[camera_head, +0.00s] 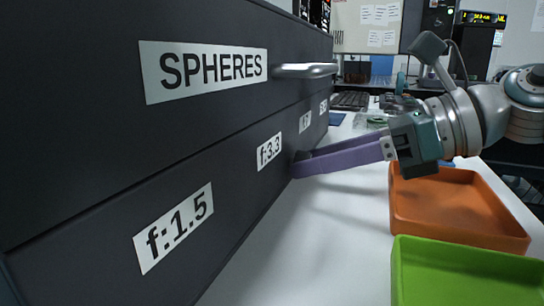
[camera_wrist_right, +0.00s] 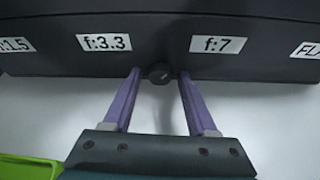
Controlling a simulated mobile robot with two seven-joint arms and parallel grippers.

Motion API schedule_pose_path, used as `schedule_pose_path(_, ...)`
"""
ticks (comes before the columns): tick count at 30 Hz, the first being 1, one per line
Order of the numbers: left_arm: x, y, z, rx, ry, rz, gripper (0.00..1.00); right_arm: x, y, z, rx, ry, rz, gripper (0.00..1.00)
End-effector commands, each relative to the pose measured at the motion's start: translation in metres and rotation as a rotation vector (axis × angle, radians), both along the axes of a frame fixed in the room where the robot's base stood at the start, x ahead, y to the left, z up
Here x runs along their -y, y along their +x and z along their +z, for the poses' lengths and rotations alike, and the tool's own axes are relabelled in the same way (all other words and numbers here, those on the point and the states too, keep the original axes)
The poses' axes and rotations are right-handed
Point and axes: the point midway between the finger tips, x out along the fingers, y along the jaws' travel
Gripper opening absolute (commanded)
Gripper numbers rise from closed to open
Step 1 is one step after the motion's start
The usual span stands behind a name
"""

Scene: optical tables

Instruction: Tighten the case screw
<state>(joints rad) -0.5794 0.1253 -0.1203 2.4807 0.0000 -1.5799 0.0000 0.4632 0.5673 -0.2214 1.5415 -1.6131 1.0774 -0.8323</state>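The dark case (camera_head: 100,130) fills the left of the head view and spans the top of the right wrist view (camera_wrist_right: 240,25). Its screw shows as a dark round knob (camera_wrist_right: 159,73) between the f:3.3 and f:7 labels, low on the front. My right gripper (camera_head: 298,165) has purple fingers that reach the case front. In the right wrist view, the gripper (camera_wrist_right: 160,75) is open, with one finger on each side of the knob and a gap to both. In the head view the fingers hide the knob. My left gripper is not in view.
An orange tray (camera_head: 460,232) and a green tray (camera_head: 398,275) stand on the white table (camera_head: 310,260) to the right of the case. A metal handle (camera_head: 305,71) sticks out of the case above the gripper. Bare table lies between case and trays.

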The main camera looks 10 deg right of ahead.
Motion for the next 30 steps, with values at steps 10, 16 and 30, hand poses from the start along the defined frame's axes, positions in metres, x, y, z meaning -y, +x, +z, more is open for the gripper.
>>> schedule_pose_path(10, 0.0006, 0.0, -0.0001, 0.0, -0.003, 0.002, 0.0, 0.0002, -0.0002, -0.0001, 0.0, 0.0, 0.0, 0.17)
schedule_pose_path(16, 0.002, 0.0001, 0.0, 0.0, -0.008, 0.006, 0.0, 0.0002, -0.0003, -0.0001, 0.0, 0.0, 0.0, 0.0)
schedule_pose_path(30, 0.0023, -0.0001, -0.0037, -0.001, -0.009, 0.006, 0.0, -0.0001, -0.001, -0.0011, 0.049, -0.034, 0.001, 0.0)
